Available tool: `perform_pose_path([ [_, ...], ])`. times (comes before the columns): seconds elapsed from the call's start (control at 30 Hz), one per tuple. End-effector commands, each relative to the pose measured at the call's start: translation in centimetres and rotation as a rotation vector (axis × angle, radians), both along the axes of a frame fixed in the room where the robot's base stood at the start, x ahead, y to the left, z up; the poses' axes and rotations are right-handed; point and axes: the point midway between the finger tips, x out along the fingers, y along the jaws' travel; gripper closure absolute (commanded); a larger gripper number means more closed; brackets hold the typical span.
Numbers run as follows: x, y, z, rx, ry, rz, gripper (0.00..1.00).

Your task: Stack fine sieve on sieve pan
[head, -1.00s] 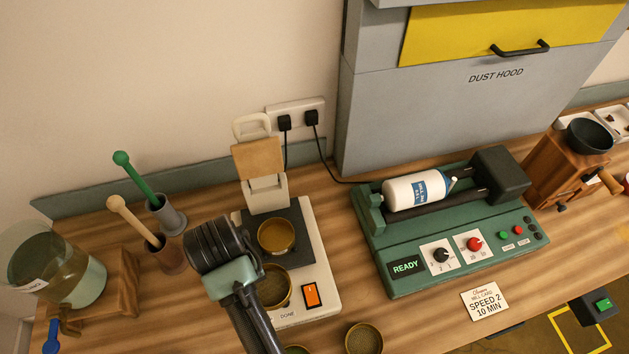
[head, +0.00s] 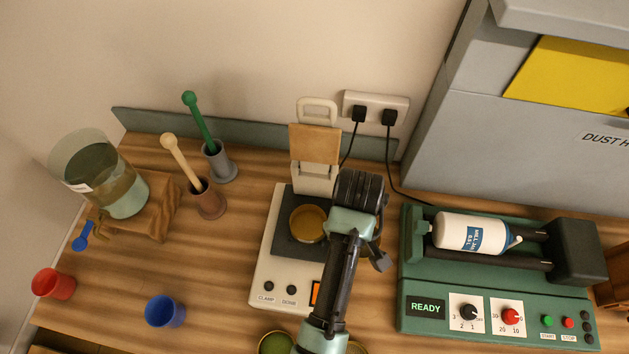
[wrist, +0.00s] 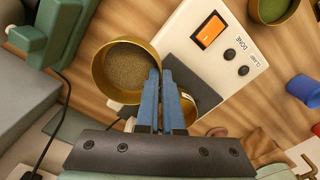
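The sieve pan (head: 308,222), a shallow brass dish, sits on the dark plate of the white shaker. It also shows partly behind my fingers in the wrist view. My gripper (wrist: 161,75) is shut on the rim of a brass sieve (wrist: 103,82) with a grainy grey-brown mesh, which I take as the fine sieve. In the wrist view this sieve is beside the shaker's edge and seems raised; its height is unclear. In the head view my arm hides most of it, right of the pan.
The shaker (head: 268,283) has an upright clamp (head: 315,145) behind the pan. The green mill (head: 420,290) stands to the right. A dish of green powder (head: 276,343) is at the front.

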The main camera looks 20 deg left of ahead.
Motion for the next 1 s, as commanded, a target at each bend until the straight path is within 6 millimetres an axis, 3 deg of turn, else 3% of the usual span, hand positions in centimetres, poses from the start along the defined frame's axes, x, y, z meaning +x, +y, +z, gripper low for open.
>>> perform_pose_path([
  [0.03,0.1,1.0,1.9,0.0,0.0,0.134,1.0],
  [0.13,0.1,2.7,3.5,-0.001,-0.001,0.405,1.0],
  [0.3,-0.1,5.2,5.5,-0.001,0.0,0.814,1.0],
  [0.43,-0.3,6.5,6.4,-0.001,0.0,1.033,1.0],
  [0.67,-0.4,7.4,6.5,0.0,-0.001,1.192,1.0],
  [1.0,-0.5,7.4,4.0,0.0,0.0,1.195,1.0],
])
